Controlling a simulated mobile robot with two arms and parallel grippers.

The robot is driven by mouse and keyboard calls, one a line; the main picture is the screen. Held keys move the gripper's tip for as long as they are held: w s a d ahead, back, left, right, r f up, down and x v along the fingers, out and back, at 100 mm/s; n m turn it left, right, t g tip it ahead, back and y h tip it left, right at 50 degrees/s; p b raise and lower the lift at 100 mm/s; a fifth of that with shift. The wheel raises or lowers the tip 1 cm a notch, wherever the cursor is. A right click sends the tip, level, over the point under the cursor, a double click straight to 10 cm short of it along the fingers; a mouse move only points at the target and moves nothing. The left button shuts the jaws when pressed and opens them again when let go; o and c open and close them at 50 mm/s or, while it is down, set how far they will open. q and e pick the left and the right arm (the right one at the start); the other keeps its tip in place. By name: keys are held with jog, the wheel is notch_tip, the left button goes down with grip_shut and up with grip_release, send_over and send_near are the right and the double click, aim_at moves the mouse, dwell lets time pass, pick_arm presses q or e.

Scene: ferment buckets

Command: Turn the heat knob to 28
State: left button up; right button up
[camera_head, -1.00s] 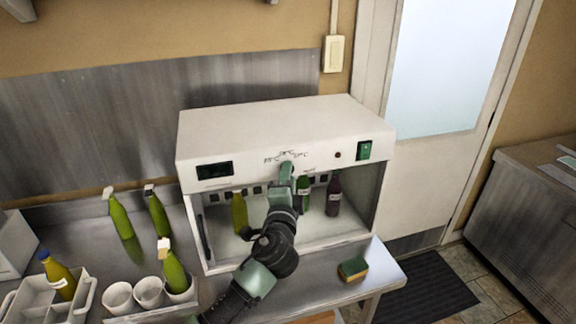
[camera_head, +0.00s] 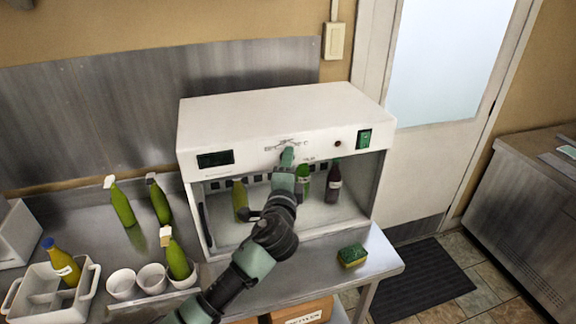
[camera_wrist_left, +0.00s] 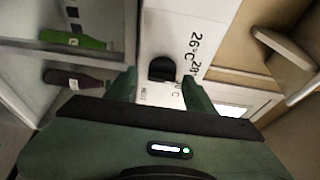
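The white heating cabinet (camera_head: 250,118) stands on the steel counter, its front open. The heat knob is a dark knob (camera_wrist_left: 162,68) on the front panel in the left wrist view. Temperature marks sit beside it; "26°C" (camera_wrist_left: 195,46) is legible and another is partly hidden by a finger. My left gripper (camera_head: 287,158) is at the panel just below the marks, hiding the knob in the head view. In the left wrist view its fingers (camera_wrist_left: 158,88) are apart, one on each side of the knob, with gaps visible. The knob's pointer cannot be made out. My right gripper is not in view.
Bottles stand inside the cabinet, including a dark one (camera_head: 333,182). A display (camera_head: 215,159) and green switch (camera_head: 364,139) flank the knob area. A sponge (camera_head: 352,255) lies on the counter at right. Bottles, cups (camera_head: 121,284) and a white caddy (camera_head: 85,306) stand at left.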

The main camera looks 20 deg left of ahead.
pick_arm(q)
jog(key=shift+s, duration=0.15)
jog(key=b+v, duration=0.3)
jog(key=v, duration=0.4)
jog(key=shift+s, duration=0.3)
